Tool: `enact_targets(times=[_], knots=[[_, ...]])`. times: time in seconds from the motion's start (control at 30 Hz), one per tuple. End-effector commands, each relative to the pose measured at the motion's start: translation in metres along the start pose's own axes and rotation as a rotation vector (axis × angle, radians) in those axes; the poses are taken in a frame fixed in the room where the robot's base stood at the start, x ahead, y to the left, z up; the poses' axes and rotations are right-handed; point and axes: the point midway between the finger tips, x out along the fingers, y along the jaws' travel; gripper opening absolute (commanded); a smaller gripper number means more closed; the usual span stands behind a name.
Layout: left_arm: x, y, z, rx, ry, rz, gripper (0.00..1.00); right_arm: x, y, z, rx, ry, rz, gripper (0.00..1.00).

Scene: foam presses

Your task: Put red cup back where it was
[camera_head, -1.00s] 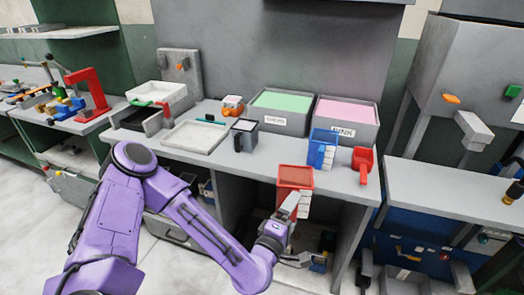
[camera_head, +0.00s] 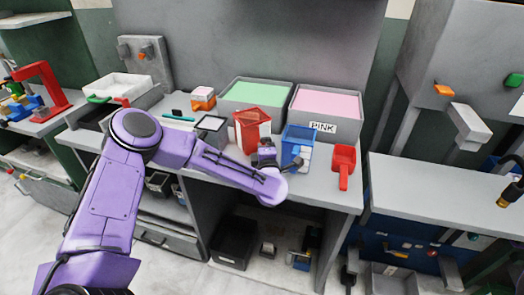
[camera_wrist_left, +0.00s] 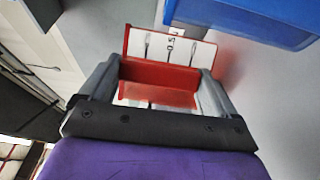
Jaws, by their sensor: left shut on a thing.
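The red cup (camera_head: 250,128), a boxy cup with a white marked panel, is between the grey cup (camera_head: 209,132) and the blue cup (camera_head: 298,140), in front of the green bin. My left gripper (camera_head: 266,152) is shut on the red cup. In the left wrist view the red cup (camera_wrist_left: 160,76) sits between the two fingers (camera_wrist_left: 152,96), and the blue cup (camera_wrist_left: 250,18) is at upper right. The forearm hides the red cup's lower part in the head view, so I cannot tell whether it touches the table. My right gripper is not in view.
The green bin (camera_head: 221,99) and the pink bin (camera_head: 352,131) stand behind the cups. A red scoop (camera_head: 343,160) lies to the right of the blue cup. An orange and white item (camera_head: 203,98) and a white tray (camera_head: 125,88) are to the left.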

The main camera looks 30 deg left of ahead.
Motion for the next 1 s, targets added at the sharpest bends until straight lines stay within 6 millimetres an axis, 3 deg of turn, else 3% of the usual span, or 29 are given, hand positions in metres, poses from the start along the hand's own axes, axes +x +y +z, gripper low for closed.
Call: enact_targets(times=[0.17, 0.4, 0.43, 0.47, 0.77, 1.0], knots=[[-0.001, -0.033, 0.000, 0.003, 0.000, -0.003, 0.53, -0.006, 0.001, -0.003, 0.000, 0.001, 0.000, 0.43], [-0.001, -0.039, -0.003, 0.001, 0.003, -0.001, 0.52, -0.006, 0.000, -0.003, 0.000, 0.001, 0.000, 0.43], [-0.001, -0.039, -0.003, 0.001, 0.003, -0.001, 0.97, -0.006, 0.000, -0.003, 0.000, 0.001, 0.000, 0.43], [-0.001, -0.039, -0.003, 0.001, 0.004, -0.001, 1.00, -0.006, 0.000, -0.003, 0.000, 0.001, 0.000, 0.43], [-0.010, -0.040, -0.002, 0.001, 0.000, -0.001, 1.00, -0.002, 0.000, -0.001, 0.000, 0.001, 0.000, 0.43], [-0.067, -0.042, -0.001, 0.001, -0.005, 0.001, 1.00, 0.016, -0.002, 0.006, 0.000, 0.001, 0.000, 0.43]])
